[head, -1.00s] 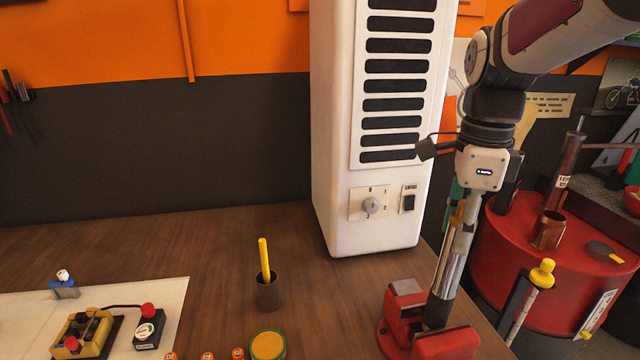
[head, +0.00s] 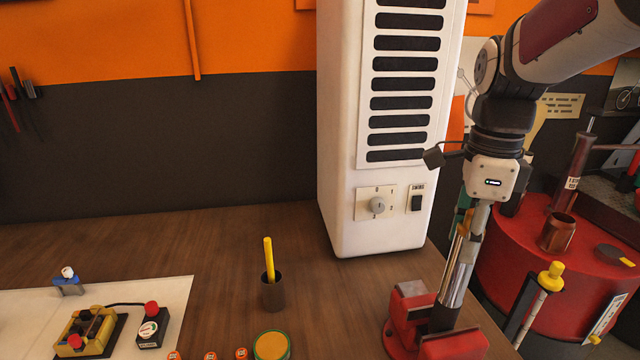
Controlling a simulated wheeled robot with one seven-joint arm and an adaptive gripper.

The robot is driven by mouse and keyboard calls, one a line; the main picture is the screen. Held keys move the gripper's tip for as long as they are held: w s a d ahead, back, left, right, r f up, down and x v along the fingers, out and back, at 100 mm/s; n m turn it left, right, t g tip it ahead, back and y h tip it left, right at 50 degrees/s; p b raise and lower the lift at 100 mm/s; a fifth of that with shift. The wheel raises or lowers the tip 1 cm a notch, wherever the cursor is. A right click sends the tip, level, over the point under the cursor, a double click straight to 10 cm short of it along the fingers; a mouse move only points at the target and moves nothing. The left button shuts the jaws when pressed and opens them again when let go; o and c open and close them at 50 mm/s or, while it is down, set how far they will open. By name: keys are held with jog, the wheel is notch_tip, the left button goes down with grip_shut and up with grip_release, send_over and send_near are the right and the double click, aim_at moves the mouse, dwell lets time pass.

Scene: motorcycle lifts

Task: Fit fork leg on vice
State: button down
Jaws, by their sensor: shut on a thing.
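The fork leg (head: 457,268) is a shiny metal tube with a dark lower end, held slightly tilted from upright. My gripper (head: 472,212) is shut on its upper part. The red vice (head: 411,299) stands at the right front edge of the wooden bench. The fork leg's dark lower end is at the vice, between its red blocks as seen from here. Whether it touches the jaws or is seated in them cannot be told.
A white cabinet (head: 337,170) stands behind the vice. A cup (head: 272,292) with a yellow stick, a round tin (head: 271,346) and a yellow fixture (head: 85,331) are to the left. A red drum (head: 510,255) stands right of the bench. Bare bench (head: 215,245) lies at middle left.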

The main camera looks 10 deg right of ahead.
jog(key=c, duration=0.7)
grip_release()
jog(key=shift+r+p, duration=1.3)
jog(key=shift+r, duration=2.7)
jog(key=shift+s+a+n, duration=0.2)
jog(key=shift+a+n, duration=0.2)
jog(key=shift+n, duration=0.1)
jog(key=s+a+f+n+t, duration=0.1)
jog(key=s+a+n+t, duration=0.1)
jog(key=n, duration=0.5)
jog(key=s+a+f+n+t+b, duration=0.1)
jog(key=s+a+n, duration=0.3)
jog(key=n, duration=0.4)
jog(key=s+a+f+n+t, duration=0.2)
jog(key=s+a+n, duration=0.1)
jog(key=n, duration=0.5)
jog(key=shift+s+a+f+t, duration=0.2)
jog(key=shift+s+a+t, duration=0.1)
jog(key=shift+s, duration=0.35)
